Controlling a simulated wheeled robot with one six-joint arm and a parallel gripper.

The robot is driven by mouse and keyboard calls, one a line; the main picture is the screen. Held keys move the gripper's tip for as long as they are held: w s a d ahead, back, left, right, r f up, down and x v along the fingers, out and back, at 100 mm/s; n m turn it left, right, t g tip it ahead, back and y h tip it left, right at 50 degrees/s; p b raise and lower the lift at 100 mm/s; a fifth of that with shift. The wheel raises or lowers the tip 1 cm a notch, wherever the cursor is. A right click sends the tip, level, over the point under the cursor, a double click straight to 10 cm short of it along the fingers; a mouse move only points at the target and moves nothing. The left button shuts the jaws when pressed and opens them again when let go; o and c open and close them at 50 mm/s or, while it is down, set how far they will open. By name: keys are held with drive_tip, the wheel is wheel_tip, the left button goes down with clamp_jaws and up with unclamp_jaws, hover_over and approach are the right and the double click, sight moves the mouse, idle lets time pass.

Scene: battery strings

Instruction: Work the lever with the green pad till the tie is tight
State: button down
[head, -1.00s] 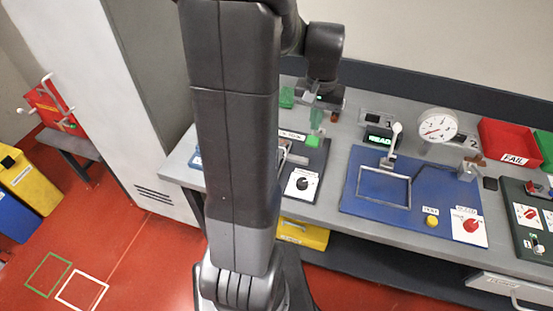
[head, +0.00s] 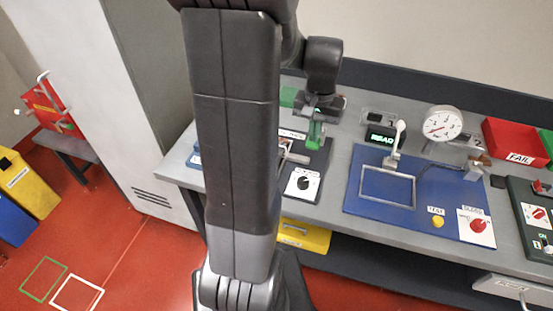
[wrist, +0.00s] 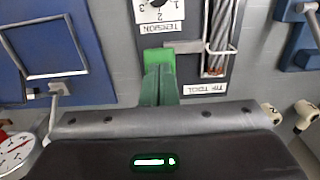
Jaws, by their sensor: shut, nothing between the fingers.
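The tie tool (wrist: 190,82) is a dark panel with a tension dial (wrist: 158,8) in the wrist view; the dial also shows in the head view (head: 304,183). The lever's bright green pad (wrist: 159,58) lies just beyond my fingertips. My gripper (wrist: 158,72) is shut and empty, its dark green fingers overlapping the pad's near edge in the picture. I cannot tell whether they touch. In the head view my gripper (head: 315,140) is over the tool and hides most of the pad. A strand bundle (wrist: 220,38) lies in a wire frame beside it; the tie is not clear.
A blue test board (head: 360,205) with a wire frame and white-knobbed lever stands to the right. My arm hides the bench's left part.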

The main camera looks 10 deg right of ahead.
sight(313, 144)
drive_tip(key=shift+s+f+b, duration=0.2)
drive_tip(key=shift+f+b, duration=1.4)
drive_tip(key=shift+f, duration=0.75)
drive_tip(key=shift+r, duration=0.1)
drive_tip(key=r+p, duration=0.5)
drive_tip(key=r, duration=0.1)
drive_tip(key=w+r+p, duration=0.1)
drive_tip(key=r+p, duration=0.2)
drive_tip(key=r, duration=0.1)
drive_tip(key=shift+d+p, duration=0.25)
drive_tip(key=shift+p, duration=0.05)
drive_tip(key=shift+f, duration=0.15)
